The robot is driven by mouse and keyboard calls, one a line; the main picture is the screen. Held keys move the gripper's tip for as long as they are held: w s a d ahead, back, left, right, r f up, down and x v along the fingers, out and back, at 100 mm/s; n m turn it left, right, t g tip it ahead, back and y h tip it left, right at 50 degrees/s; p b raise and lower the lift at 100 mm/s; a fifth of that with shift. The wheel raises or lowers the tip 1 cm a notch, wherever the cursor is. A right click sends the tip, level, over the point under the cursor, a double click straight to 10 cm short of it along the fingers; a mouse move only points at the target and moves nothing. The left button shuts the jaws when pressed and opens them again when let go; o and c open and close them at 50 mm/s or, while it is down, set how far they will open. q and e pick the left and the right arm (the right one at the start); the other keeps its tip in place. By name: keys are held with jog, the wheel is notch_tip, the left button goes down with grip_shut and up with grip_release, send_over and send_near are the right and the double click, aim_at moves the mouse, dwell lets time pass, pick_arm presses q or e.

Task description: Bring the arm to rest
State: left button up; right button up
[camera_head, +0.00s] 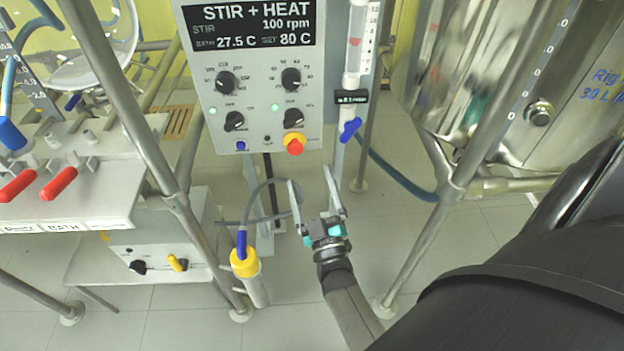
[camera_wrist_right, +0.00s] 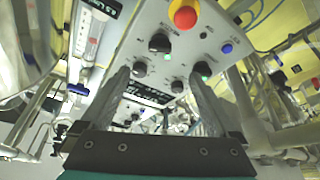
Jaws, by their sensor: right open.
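My right gripper (camera_head: 312,198) is open and empty, in front of and below the grey control box (camera_head: 258,160) in the head view. Its two fingers point up toward the box, with a clear gap between them. In the right wrist view the open fingers (camera_wrist_right: 165,105) frame the box's panel (camera_wrist_right: 215,50), with its knobs and red button beyond the fingertips. I see no contact with the box. My right arm (camera_head: 530,260) comes in from the lower right. My left gripper is not in view.
A red emergency button with a yellow collar (camera_head: 294,144) sits low on the box. Steel posts (camera_head: 440,215) stand on both sides. A bench with red-handled valves (camera_head: 58,183) is at left.

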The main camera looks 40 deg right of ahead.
jog(key=shift+s+a+f, duration=0.15)
jog(key=shift+s, duration=0.15)
dwell(0.4)
